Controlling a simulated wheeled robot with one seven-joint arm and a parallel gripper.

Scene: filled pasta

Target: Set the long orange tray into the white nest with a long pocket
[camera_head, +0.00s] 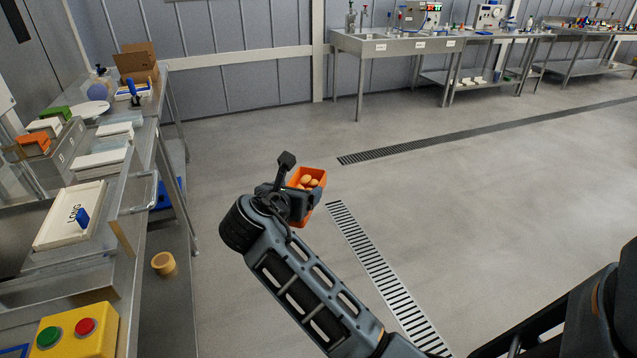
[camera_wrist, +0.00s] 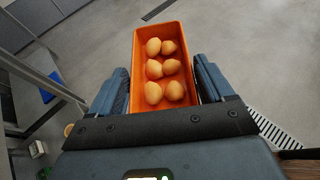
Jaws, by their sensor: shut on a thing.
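The long orange tray (camera_wrist: 158,40) is held in my gripper (camera_wrist: 165,95), with a finger on each long side. Several round, tan-orange pieces (camera_wrist: 166,70) lie in it, in two rough rows. In the head view the tray (camera_head: 304,184) is above open floor, right of the steel bench, and my gripper (camera_head: 290,195) partly hides it. A white, shallow frame marked "LONG" (camera_head: 50,234) lies on the bench at left, with a blue upright piece (camera_head: 82,217) at its right side. It looks like the nest with the long pocket. My gripper is well apart from it.
A yellow box with green and red buttons (camera_head: 98,345) stands at the bench's near end. White trays (camera_head: 100,160) and an orange box (camera_head: 35,142) stand farther back. A tan cup-like thing (camera_head: 163,263) is lower, by the bench. The floor (camera_head: 240,145) beyond my gripper is clear.

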